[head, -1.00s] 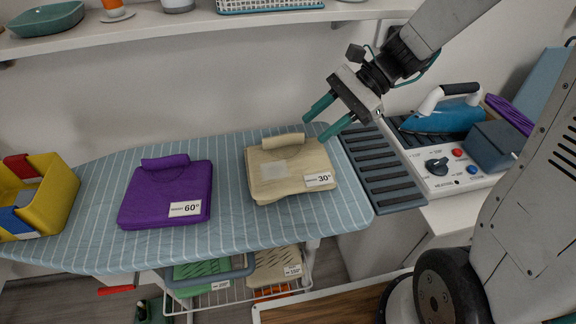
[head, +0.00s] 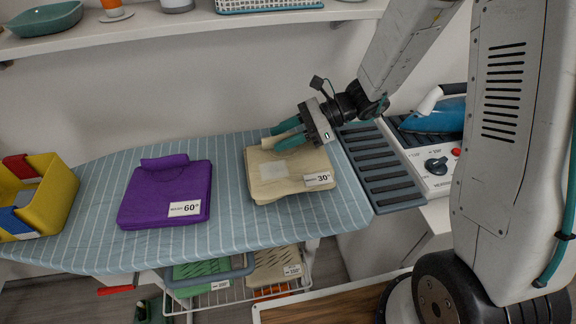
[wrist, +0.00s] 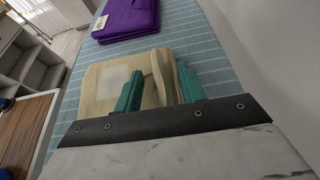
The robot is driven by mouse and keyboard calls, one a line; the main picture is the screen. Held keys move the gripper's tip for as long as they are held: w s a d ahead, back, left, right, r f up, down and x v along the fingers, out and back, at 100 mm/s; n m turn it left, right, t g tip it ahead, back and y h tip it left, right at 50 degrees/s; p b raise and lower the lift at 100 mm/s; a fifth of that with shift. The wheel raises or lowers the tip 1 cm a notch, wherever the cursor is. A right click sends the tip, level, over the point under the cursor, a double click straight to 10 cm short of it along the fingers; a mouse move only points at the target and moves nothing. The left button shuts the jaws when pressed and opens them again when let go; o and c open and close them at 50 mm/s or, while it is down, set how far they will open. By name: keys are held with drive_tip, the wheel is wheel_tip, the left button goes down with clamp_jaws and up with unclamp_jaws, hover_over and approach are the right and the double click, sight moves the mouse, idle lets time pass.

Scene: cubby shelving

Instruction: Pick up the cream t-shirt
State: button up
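The cream t-shirt (head: 283,178) lies folded on the striped ironing board, with a rolled edge at its back and a label reading 30° at its front right corner. My gripper (head: 276,139) is at the rolled edge, with its teal fingers partly hiding it. In the wrist view the cream t-shirt (wrist: 104,88) lies under my gripper (wrist: 159,70). The roll shows between the two spread fingers, with gaps beside it. I cannot tell whether the fingers touch the cloth.
A purple folded t-shirt (head: 166,194) labelled 60° lies to the left. A yellow bin (head: 52,196) stands at the board's left end. A blue iron (head: 436,117) and a control panel (head: 434,166) are to the right. A shelf (head: 190,26) runs above.

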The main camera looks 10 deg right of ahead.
drive_tip(key=shift+a+f, duration=0.1)
drive_tip(key=shift+a, duration=0.1)
clamp_jaws()
